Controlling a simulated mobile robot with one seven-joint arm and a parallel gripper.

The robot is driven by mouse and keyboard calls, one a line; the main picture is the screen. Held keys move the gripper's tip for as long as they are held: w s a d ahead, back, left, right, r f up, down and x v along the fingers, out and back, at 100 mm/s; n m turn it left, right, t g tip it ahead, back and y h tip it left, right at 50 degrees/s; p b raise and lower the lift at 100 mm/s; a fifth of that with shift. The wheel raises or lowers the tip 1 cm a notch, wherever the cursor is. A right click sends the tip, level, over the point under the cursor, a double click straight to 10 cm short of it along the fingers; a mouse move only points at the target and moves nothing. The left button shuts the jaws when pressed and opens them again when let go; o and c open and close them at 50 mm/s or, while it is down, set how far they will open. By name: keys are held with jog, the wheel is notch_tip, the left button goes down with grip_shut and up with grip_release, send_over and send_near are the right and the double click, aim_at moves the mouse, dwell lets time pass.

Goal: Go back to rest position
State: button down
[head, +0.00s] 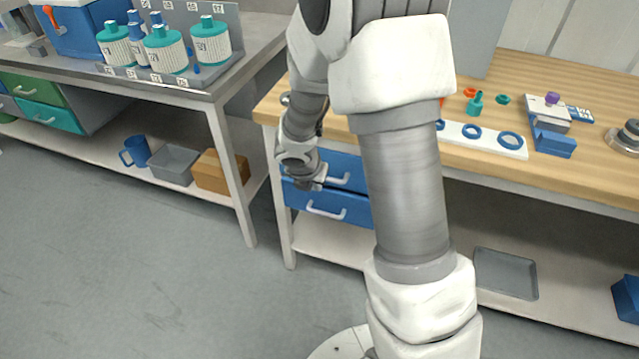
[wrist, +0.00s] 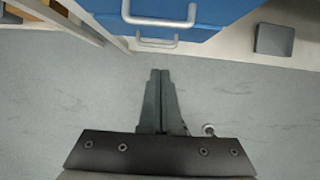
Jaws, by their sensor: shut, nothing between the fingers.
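My gripper shows in the wrist view (wrist: 160,75) with its two dark fingers together and nothing between them. It points over the grey floor, just short of the blue drawers (wrist: 160,30) with their pale bar handles. In the head view my gripper (head: 312,186) hangs in front of the same blue drawers (head: 345,205), left of my upright arm. My arm hides the middle of the wooden bench. From the head view I cannot tell whether the gripper touches the drawer front.
A grey bench (head: 160,88) at left holds several teal-capped vessels (head: 211,40). A grey tray (head: 505,274) lies below. Floor (head: 130,270) is clear at left.

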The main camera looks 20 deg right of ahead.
jog(key=s+d+r+m, duration=0.2)
jog(key=s+r+m, duration=0.2)
jog(key=r+m, duration=0.4)
jog(key=s+d+r+m, duration=0.1)
jog(key=s+r+m, duration=0.45)
jog(key=r, duration=0.45)
jog(key=s+a+r+m+t+y, duration=0.1)
jog(key=s+a+r+m, duration=0.1)
jog(key=s+r+m, duration=0.35)
jog(key=s+a+r+m+y, duration=0.2)
jog(key=s+a+m, duration=0.1)
jog(key=s+m, duration=0.55)
notch_tip(320, 180, up, 13)
jog(key=m+p, duration=0.1)
jog(key=p, duration=1.3)
jog(key=shift+r, duration=0.15)
jog(key=shift+d, duration=0.1)
